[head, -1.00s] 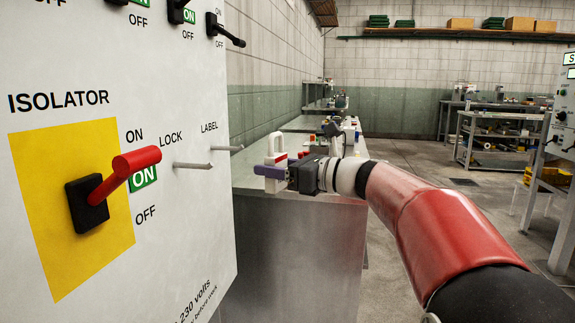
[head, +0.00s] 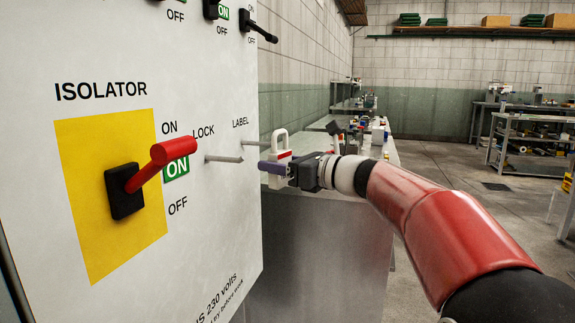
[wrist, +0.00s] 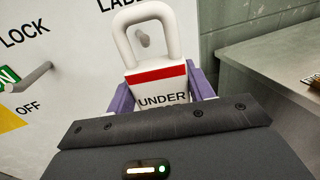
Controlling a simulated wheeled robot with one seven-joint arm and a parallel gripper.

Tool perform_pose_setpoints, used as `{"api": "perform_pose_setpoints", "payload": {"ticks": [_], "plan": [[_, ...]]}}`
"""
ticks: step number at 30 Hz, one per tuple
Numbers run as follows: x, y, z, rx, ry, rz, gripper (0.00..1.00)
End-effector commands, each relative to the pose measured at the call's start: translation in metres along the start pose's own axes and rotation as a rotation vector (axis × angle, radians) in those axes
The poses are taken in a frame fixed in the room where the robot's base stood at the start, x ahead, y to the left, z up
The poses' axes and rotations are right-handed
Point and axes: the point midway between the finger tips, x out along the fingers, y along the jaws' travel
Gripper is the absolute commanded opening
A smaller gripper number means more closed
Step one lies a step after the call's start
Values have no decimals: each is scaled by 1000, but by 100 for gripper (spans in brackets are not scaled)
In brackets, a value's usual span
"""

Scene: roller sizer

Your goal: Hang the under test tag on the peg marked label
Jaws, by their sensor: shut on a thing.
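The under test tag (head: 281,154) is white with a thick loop on top and a red band. It also shows in the wrist view (wrist: 158,88), upright, with "UNDER" readable and its lower part hidden. My gripper (head: 274,169) is shut on the tag's body with purple fingers, seen on both sides in the wrist view (wrist: 161,92). The label peg (head: 254,143) sticks out of the panel below the word LABEL. In the wrist view, the peg (wrist: 143,40) shows through the loop's opening. I cannot tell whether its tip is inside the loop.
The lock peg (head: 224,159) is left of the label peg, and the red isolator handle (head: 162,160) is further left, showing ON. The white panel (head: 215,240) stands close on the left. A metal bench (head: 325,235) is behind my gripper. Open floor is at the right.

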Motion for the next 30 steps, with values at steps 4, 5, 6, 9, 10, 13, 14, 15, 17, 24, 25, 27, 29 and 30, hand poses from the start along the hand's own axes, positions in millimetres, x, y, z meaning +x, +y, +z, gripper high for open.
{"api": "perform_pose_setpoints", "payload": {"ticks": [4,5,6,9,10,13,14,15,17,24,25,27,29,30], "plan": [[10,3,-1,1,0,3,24],[11,3,-1,1,0,2,24],[13,4,-1,1,0,2,24],[19,5,-2,1,0,2,24],[21,6,-2,1,0,2,24],[27,8,-2,1,0,2,24],[29,8,-2,0,0,2,24],[31,9,-2,0,-1,2,24],[34,10,-2,0,-1,2,24],[46,13,-8,2,0,2,24],[46,13,-9,2,0,2,24],[48,13,-10,2,0,2,24],[49,14,-12,2,1,1,24],[50,14,-13,2,1,1,24]]}}
